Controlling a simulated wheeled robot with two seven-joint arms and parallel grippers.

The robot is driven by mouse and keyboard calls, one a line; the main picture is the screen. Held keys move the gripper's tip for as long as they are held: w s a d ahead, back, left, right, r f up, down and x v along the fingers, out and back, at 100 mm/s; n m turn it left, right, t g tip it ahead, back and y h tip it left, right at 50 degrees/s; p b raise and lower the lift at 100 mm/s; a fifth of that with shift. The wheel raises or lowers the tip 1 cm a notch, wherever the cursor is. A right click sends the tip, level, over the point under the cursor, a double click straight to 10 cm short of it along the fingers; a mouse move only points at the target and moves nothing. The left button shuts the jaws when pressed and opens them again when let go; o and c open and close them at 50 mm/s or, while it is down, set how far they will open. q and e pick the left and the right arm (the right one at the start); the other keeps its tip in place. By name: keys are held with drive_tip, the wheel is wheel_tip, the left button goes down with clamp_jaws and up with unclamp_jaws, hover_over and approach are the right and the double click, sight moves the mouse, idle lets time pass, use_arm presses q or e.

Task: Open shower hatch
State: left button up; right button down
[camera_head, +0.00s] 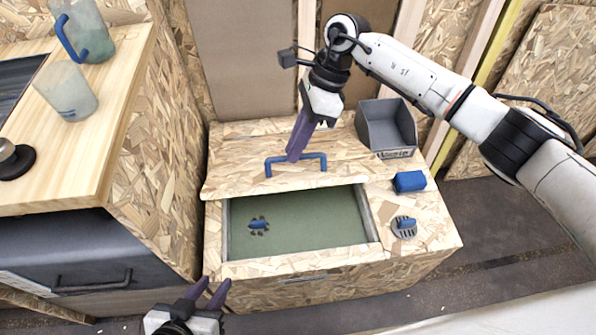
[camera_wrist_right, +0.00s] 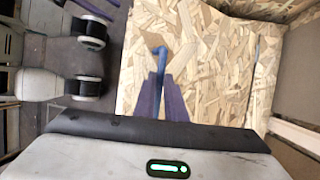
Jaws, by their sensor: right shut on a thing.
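The shower hatch (camera_head: 240,182) is a chipboard lid with a blue handle (camera_head: 315,158). It lies back from a rectangular opening, so the green shower tray (camera_head: 320,225) below shows. My right gripper (camera_head: 293,157) is shut on the blue handle from above; in the right wrist view its purple fingers hold the handle (camera_wrist_right: 160,52). My left gripper (camera_head: 213,290) is at the bottom of the head view, in front of the cabinet and apart from the hatch. Its two purple fingers stand apart with nothing between them.
A grey bin (camera_head: 385,125), a blue block (camera_head: 409,181) and a round drain with a blue piece (camera_head: 404,226) sit on the cabinet's right side. A wooden counter (camera_head: 110,110) with a blue-handled jug (camera_head: 88,30) and a cup (camera_head: 66,90) stands at the left.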

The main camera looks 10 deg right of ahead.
drive_tip(key=shift+w+d+r, duration=0.1)
drive_tip(key=shift+w+r, duration=0.15)
drive_tip(key=shift+w, duration=0.2)
drive_tip(key=shift+w+d+r, duration=0.1)
drive_tip(key=shift+w+r, duration=0.1)
drive_tip(key=shift+w, duration=0.25)
drive_tip(key=c, duration=1.8)
unclamp_jaws()
drive_tip(key=shift+w+a+f, duration=0.1)
drive_tip(key=shift+f, duration=0.1)
drive_tip(key=shift+r, duration=0.1)
drive_tip(key=v, duration=1)
drive_tip(key=shift+r, duration=0.2)
